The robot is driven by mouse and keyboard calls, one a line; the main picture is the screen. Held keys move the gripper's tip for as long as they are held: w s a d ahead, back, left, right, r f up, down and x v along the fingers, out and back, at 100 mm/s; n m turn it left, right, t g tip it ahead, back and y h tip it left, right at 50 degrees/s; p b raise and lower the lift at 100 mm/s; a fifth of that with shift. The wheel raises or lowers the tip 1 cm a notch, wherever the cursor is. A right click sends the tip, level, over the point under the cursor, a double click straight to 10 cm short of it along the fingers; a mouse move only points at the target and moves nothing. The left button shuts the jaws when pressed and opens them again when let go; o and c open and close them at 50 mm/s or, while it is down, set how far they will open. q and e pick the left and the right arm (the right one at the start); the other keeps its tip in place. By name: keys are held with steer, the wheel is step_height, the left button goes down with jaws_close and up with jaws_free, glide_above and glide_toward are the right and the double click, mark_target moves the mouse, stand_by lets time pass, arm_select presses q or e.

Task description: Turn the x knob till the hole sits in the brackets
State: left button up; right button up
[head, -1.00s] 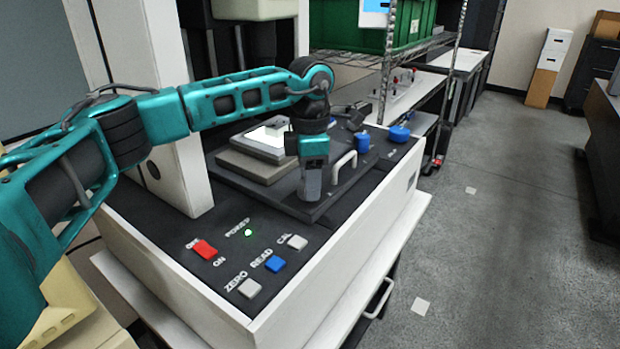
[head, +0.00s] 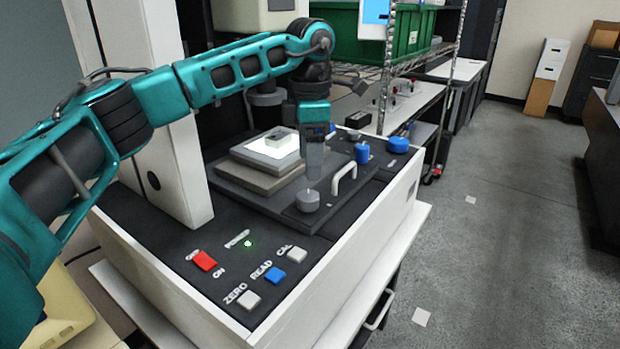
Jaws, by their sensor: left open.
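My left gripper (head: 314,172) points down over the dark stage plate (head: 262,203), empty and open, just above a round grey knob (head: 307,200). It looks apart from that knob. A small grey block (head: 281,138) sits on the bright lit top (head: 268,149) of the stage. Its hole is too small to make out, and no brackets can be told apart. A blue knob (head: 362,153) stands behind the white handle (head: 345,178), and a wider blue knob (head: 398,144) is at the right edge. No knob label is readable, so I cannot tell which is x. My right gripper is not in view.
A white column (head: 150,110) stands left of the stage. Red (head: 204,260), blue (head: 275,275) and grey (head: 296,255) buttons and a lit green lamp (head: 248,243) are on the front panel. Open floor lies to the right.

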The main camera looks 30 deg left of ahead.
arm_select(q)
step_height(320, 180, up, 5)
steer(key=shift+r, duration=0.1)
stand_by(0.7)
